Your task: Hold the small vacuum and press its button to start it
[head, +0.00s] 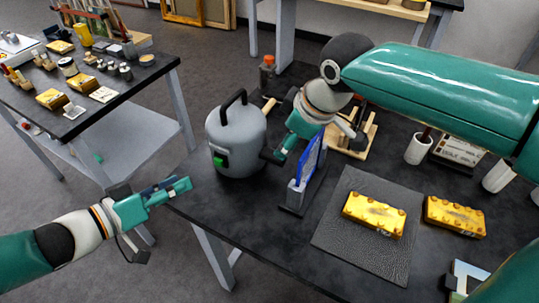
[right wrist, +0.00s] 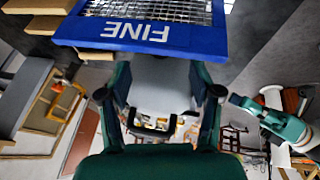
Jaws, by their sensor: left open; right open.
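The small vacuum (head: 236,140) is a grey canister with a black top handle (head: 233,103), upright on the dark table. Its green button (head: 219,161) is on a dark panel low on its front left. My left gripper (head: 184,186) is open and empty, in front of the table edge, lower left of the vacuum and apart from it. My right gripper (head: 279,152) is open, just right of the vacuum; I cannot tell whether it touches.
A blue-framed sieve marked FINE (right wrist: 150,35) stands upright in a holder (head: 299,198), close to my right gripper. A grey mat (head: 338,232) bears a yellow gilt piece (head: 374,214); another (head: 454,216) lies beside it. A side table (head: 120,100) with tools stands at left.

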